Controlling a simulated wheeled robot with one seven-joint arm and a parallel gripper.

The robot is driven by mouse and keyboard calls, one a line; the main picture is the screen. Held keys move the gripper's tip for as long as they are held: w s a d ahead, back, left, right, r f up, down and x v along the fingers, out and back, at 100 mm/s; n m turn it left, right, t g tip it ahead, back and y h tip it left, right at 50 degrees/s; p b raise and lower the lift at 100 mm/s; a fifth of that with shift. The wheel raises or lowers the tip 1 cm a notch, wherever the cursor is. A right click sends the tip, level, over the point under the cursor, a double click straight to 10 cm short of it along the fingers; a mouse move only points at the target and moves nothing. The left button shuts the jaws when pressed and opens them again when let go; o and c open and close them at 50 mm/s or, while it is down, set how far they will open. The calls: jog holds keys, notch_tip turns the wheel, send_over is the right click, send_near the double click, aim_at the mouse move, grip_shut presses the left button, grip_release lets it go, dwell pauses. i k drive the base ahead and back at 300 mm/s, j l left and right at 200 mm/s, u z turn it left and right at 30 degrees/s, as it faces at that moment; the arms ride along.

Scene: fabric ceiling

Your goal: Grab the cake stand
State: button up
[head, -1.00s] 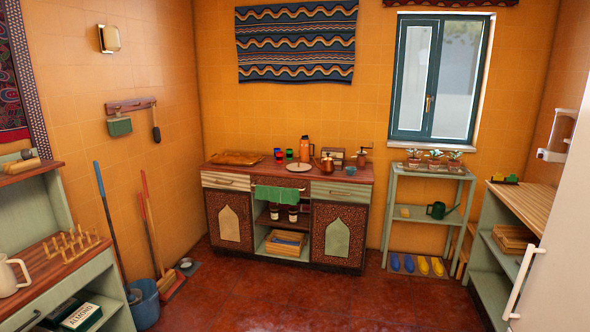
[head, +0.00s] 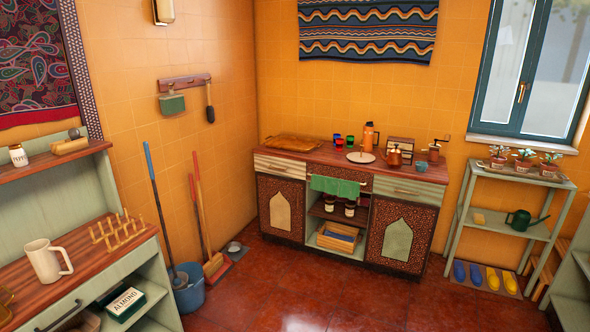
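A pale round flat-topped piece (head: 361,157), which looks like the cake stand, is on the wooden top of the patterned cabinet at the back wall. A small thin upright bit shows at its middle. Its base is too small to make out. Colored cups (head: 340,140) and an orange flask (head: 369,135) stand behind it, and a copper pot (head: 394,157) is just to its right. My gripper is not in view.
The red floor (head: 300,290) is clear in front of the patterned cabinet (head: 340,205). A bucket (head: 188,288) and brooms stand by the left wall. A plant rack (head: 508,229) is at right.

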aim_at(360, 157)
jog(key=i+l, duration=0.1)
jog(key=i, duration=1.45)
jog(key=i+l, duration=0.1)
jog(key=i, duration=1.4)
jog(key=i+z, duration=0.2)
jog(key=i, duration=0.8)
jog(key=i+z, duration=0.25)
jog(key=i, duration=0.7)
